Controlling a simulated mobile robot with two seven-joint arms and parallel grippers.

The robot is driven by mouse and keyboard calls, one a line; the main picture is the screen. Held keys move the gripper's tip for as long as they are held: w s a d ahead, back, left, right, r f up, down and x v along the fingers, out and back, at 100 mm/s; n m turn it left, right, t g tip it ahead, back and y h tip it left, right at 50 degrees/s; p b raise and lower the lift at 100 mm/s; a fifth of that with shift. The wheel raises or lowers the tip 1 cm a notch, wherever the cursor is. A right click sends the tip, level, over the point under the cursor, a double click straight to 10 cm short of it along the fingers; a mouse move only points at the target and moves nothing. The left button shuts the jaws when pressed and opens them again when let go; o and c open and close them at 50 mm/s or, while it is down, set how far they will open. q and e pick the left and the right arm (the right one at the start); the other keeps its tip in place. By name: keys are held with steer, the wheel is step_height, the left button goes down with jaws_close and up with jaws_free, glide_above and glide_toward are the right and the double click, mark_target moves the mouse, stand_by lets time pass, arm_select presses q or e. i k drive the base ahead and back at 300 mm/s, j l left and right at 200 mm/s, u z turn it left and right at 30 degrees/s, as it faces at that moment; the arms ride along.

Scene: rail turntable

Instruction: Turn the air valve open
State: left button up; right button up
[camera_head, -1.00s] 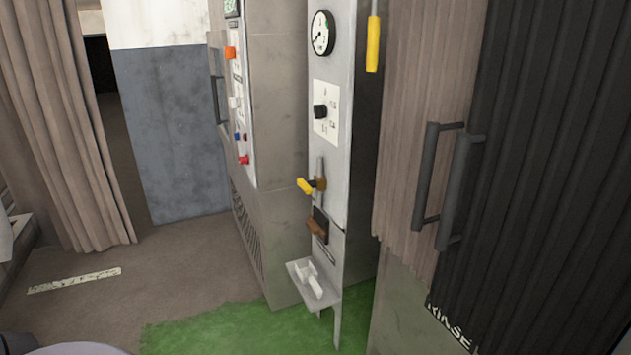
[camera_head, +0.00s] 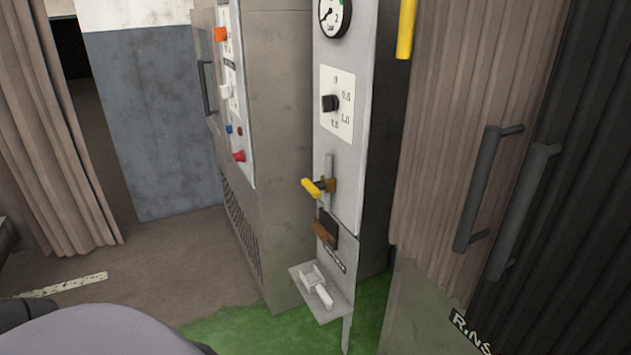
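A grey upright panel (camera_head: 343,133) stands in the middle of the view. A small valve with a yellow handle (camera_head: 312,188) and a brass body (camera_head: 329,185) sits on a thin vertical pipe on it; this looks like the air valve. The yellow handle sticks out to the left, slightly tilted. Above it are a black knob (camera_head: 330,103) on a white dial plate and a round pressure gauge (camera_head: 334,14). Neither of my grippers is in view.
A grey cabinet (camera_head: 285,150) with buttons stands left of the panel. A small shelf (camera_head: 322,305) with a white fitting juts out below the valve. Ribbed curtains with dark handles (camera_head: 478,190) are at right. A yellow bar (camera_head: 405,28) hangs at top right. Open floor lies left.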

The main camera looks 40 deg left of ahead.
mark_target(314, 188)
steer(key=i+j, duration=0.1)
steer(key=j, duration=0.3)
steer(key=i+j, duration=0.1)
steer(key=j, duration=0.3)
steer(key=i+j, duration=0.1)
steer(key=j, duration=0.25)
steer(key=i+j, duration=0.1)
steer(key=j, duration=0.3)
steer(key=z, duration=0.05)
